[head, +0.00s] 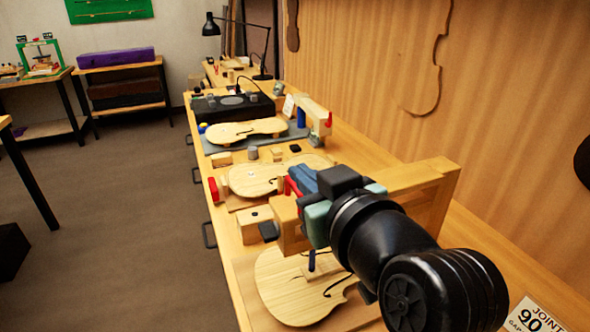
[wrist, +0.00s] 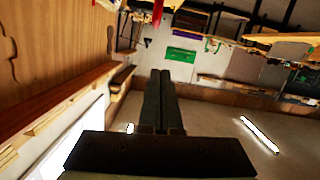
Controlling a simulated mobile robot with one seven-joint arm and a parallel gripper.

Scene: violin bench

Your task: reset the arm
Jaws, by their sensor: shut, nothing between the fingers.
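My gripper (wrist: 161,74) shows in the wrist view as two dark fingers side by side, touching, with nothing between them. It points out over the room. In the head view my black arm reaches in from the lower right above the bench (head: 378,166), and I cannot make out the fingertips. A pale violin plate (head: 290,290) lies below the arm, partly hidden by it. Another violin plate (head: 262,180) lies farther along, and a third (head: 245,130) lies beyond that.
A wooden frame (head: 430,180) stands close behind my wrist. Small blocks, a red clamp (head: 213,190) and a black box (head: 235,106) crowd the bench. A black lamp (head: 211,25) stands at the far end. A wooden wall (head: 350,60) bounds the right; the floor (head: 110,220) on the left is open.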

